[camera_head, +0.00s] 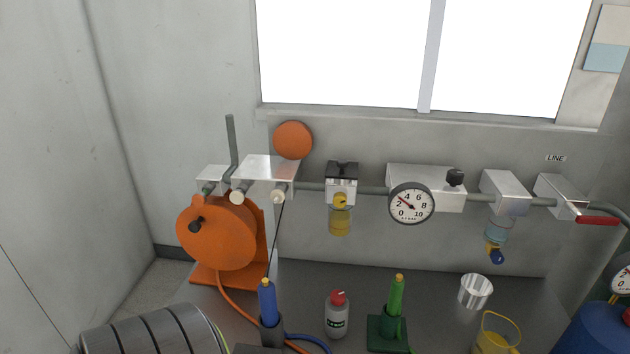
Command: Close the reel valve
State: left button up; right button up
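An orange hose reel (220,235) stands at the left end of the bench, with a dark knob on its face and an orange hose running down from it. Above it, a small white block (213,178) sits at the left end of the pipe line. A grey lever (231,143) rises from this block and points nearly straight up; it looks like the reel valve's handle. Beside it is a white manifold (266,170) with two pale round ends. Neither of my grippers is in view.
A gauge (411,203), a filter with a yellow bowl (340,219) and a red-handled valve (596,220) are on the pipe. A blue tool (267,302), bottle (337,317), green tool (396,300), metal cup (476,291) and yellow jug (497,335) stand below.

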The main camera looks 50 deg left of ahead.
aim_at(199, 199)
jog(key=u, duration=2.25)
